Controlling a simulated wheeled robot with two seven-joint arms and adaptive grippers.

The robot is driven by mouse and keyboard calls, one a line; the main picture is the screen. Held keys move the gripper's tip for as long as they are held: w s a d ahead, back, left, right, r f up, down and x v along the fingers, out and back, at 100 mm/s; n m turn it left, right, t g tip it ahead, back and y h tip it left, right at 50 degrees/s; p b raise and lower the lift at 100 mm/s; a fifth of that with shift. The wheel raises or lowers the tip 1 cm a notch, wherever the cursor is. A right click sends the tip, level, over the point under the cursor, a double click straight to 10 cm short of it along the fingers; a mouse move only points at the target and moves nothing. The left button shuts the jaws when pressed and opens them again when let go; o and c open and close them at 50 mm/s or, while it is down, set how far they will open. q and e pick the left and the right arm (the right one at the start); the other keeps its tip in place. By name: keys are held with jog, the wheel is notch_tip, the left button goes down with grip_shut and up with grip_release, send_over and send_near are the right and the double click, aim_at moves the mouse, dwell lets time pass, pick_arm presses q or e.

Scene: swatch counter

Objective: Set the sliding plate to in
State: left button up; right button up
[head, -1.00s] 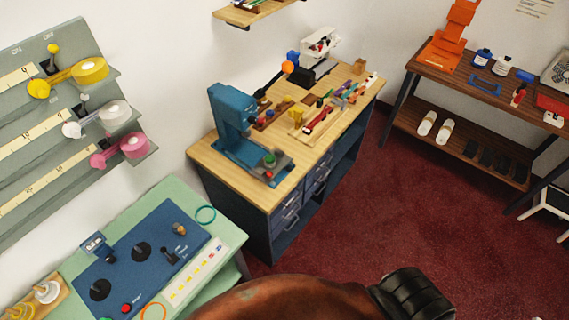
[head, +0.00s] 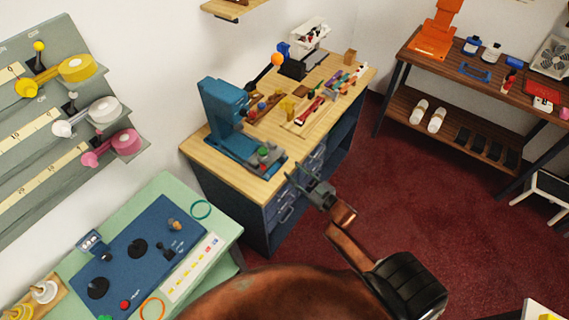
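A teal press (head: 222,112) stands at the near left part of the wooden workbench. At its foot is a grey part (head: 272,158) with a green and a red button; I cannot tell for sure whether this is the sliding plate, or its setting. My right gripper (head: 299,173) is in front of the bench's near right edge, close to the press's foot in the picture. Its fingers look apart with nothing between them. It shows no clear contact with the press. My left gripper is not in view.
Small tools and a white machine (head: 308,38) fill the back of the workbench (head: 262,188). A green table with a blue control panel (head: 137,257) stands at lower left, below wall shelves with tape rolls (head: 78,68). A dark shelf (head: 455,75) stands at right.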

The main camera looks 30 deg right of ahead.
jog(key=w, duration=0.2)
jog(key=w+a, duration=0.1)
jog(key=w, duration=0.2)
jog(key=shift+w, duration=0.1)
jog(key=shift+w+a+f, duration=0.1)
jog(key=shift+w, duration=0.4)
jog(key=shift+c, duration=0.5)
jog(key=c, duration=0.8)
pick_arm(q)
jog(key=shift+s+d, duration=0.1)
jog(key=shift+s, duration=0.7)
pick_arm(e)
grip_shut()
